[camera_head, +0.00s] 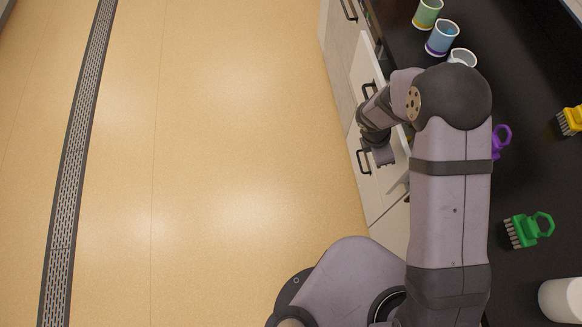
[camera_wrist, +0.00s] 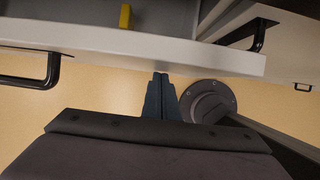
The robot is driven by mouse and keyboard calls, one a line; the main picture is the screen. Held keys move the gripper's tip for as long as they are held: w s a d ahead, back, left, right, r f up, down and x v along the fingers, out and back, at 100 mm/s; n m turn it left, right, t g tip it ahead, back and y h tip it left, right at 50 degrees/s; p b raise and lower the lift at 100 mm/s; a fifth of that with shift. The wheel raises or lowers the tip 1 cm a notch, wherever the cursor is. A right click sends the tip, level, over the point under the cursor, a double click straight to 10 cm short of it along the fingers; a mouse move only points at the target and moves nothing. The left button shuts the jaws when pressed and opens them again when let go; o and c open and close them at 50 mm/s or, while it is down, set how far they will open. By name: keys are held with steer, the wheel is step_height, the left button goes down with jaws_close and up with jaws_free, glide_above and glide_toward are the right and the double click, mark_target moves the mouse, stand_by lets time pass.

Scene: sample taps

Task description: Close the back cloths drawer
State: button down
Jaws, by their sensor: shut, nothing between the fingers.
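A pulled-out drawer with a pale front (camera_wrist: 180,52) crosses the wrist view, and a yellow item (camera_wrist: 125,16) shows inside it. A dark bar handle (camera_wrist: 28,82) is on its front at the left. In the wrist view my gripper (camera_wrist: 160,80) is shut and empty, its fingertips close to the outer side of that front. I cannot tell whether they touch it. In the head view my gripper (camera_head: 383,156) is beside the open drawer front (camera_head: 375,196), near a dark handle (camera_head: 364,161). My arm hides much of the drawer's inside. No label shows which drawer is for cloths.
Further along the cabinet are another handle (camera_head: 368,90) and a pale panel standing out (camera_head: 365,60). The black counter (camera_head: 535,180) holds several cups, a green brush (camera_head: 528,231), a purple item (camera_head: 502,138) and a yellow brush (camera_head: 570,121). The tan floor (camera_head: 230,150) is clear.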

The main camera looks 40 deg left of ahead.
steer(key=w+d, duration=0.5)
steer(key=shift+w+d+p, duration=0.35)
steer(key=shift+d, duration=0.05)
steer(key=shift+r, duration=0.1)
steer(key=s+a+r, duration=0.2)
steer(key=r, duration=0.1)
steer(key=s+a+r+b, duration=0.1)
steer(key=s+a+r, duration=0.1)
steer(key=r, duration=0.1)
steer(key=s+a+r, duration=0.1)
steer(key=a+r, duration=0.1)
steer(key=r, duration=0.1)
steer(key=shift+s, duration=0.4)
